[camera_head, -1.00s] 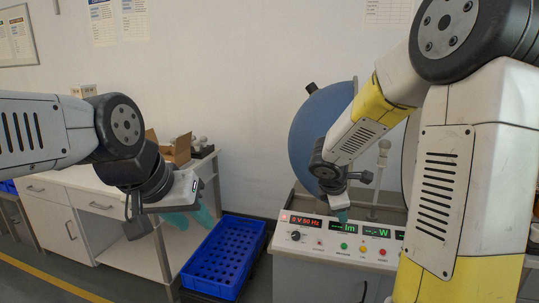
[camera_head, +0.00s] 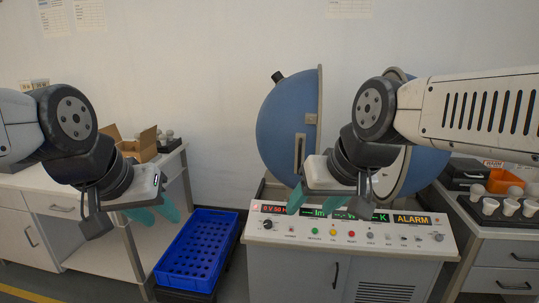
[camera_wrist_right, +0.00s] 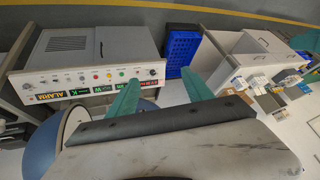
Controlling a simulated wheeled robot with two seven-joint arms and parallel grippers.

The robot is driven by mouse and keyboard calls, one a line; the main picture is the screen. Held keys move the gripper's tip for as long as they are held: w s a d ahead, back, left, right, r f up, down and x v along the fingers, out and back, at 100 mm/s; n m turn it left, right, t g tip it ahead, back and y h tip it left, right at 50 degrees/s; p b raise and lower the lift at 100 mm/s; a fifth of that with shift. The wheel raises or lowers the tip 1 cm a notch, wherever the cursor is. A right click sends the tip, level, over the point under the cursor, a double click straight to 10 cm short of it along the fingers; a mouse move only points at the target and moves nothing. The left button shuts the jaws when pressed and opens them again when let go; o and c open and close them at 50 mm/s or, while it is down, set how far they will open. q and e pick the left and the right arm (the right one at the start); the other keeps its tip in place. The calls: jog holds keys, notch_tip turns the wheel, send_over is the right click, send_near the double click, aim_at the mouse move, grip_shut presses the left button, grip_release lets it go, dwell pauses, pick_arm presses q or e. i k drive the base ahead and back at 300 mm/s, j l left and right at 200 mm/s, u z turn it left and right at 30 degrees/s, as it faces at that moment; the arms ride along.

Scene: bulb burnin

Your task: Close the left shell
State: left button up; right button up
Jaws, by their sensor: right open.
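The left shell (camera_head: 282,125) is a blue half-sphere with a grey rim, standing behind the instrument panel in the head view. The right shell (camera_head: 425,170) is a matching blue half, partly hidden by my right arm. The two halves stand apart, so the sphere is open. My right gripper (camera_head: 315,203) is open and empty, in front of the gap and just right of the left shell, over the panel's displays. Its spread teal fingers also show in the right wrist view (camera_wrist_right: 160,92). My left gripper (camera_head: 155,211) hangs far left with its teal fingers apart and empty.
The panel (camera_head: 350,234) carries lit displays, one reading ALARM, plus buttons and knobs. A blue crate (camera_head: 193,283) stands on the left. A bench with a cardboard box (camera_head: 138,143) is behind it. Bulbs in a tray (camera_head: 507,207) stand at the right.

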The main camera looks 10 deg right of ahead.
aim_at(288, 127)
jog(key=i+j, duration=0.25)
jog(key=i, duration=0.15)
jog(key=i+j, duration=0.25)
jog(key=i, duration=0.15)
